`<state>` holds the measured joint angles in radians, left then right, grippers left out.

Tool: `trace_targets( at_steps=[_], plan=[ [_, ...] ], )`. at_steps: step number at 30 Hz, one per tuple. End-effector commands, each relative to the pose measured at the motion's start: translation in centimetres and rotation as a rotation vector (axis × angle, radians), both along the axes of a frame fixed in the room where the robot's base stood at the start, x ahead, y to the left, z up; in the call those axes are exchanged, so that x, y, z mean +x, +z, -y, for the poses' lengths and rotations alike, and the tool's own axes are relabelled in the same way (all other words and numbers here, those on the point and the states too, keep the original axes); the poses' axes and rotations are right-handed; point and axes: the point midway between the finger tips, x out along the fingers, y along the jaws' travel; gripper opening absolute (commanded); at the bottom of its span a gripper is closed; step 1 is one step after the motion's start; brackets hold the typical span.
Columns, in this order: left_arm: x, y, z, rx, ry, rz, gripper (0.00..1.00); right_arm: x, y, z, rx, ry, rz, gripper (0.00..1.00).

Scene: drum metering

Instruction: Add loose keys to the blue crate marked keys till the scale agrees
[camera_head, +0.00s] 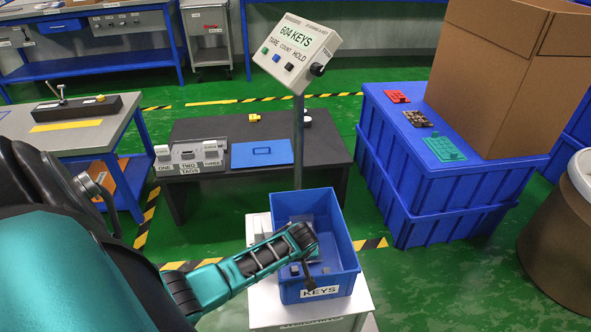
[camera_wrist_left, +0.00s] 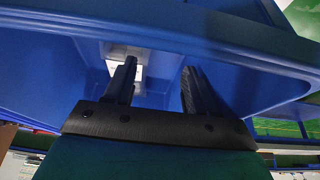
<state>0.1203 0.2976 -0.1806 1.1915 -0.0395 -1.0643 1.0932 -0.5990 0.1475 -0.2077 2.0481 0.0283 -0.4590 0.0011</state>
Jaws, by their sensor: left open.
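The blue crate marked KEYS (camera_head: 348,228) stands on the weighing scale (camera_head: 262,305). The scale's display (camera_head: 297,40) reads 604 KEYS. My left gripper (camera_head: 309,278) reaches into the crate from the left, pointing down near its front wall. In the left wrist view the left gripper (camera_wrist_left: 160,78) is open, its two dark fingers apart with nothing visible between them, and the blue crate (camera_wrist_left: 50,55) surrounds them. My right gripper is not in view.
Red (camera_head: 396,96), dark and green (camera_head: 443,149) pieces lie on stacked blue crates (camera_head: 400,190) at the right, beside a large cardboard box (camera_head: 500,80). A dark table (camera_head: 220,130) behind holds tag holders and a blue panel (camera_head: 262,153). A brown drum (camera_head: 560,250) stands far right.

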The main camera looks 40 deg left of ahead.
Motion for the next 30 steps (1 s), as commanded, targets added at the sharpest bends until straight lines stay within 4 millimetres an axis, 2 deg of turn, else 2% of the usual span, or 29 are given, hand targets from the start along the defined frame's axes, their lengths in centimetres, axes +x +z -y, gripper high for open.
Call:
trace_targets(
  at_steps=[1, 5, 11, 15, 21, 30],
  plan=[
    [-0.7, -0.8, 0.7, -0.015, 0.002, -0.011, 0.56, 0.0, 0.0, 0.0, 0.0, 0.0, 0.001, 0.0],
    [-0.9, 0.6, 1.1, -0.016, 0.001, -0.01, 0.56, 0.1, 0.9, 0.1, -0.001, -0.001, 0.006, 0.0],
    [-1.7, 4.9, 2.0, -0.009, 0.001, -0.003, 0.56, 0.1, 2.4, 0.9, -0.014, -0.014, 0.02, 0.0],
    [-2.4, 7.9, 2.8, -0.005, 0.001, 0.0, 0.56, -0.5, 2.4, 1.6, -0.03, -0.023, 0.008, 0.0],
    [-3.1, 10.9, 3.8, -0.001, 0.0, 0.003, 0.56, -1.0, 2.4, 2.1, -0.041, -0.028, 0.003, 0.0],
    [-3.4, 12.1, 4.1, 0.003, 0.0, 0.003, 0.56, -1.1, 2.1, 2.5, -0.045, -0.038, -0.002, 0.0]
  ],
)
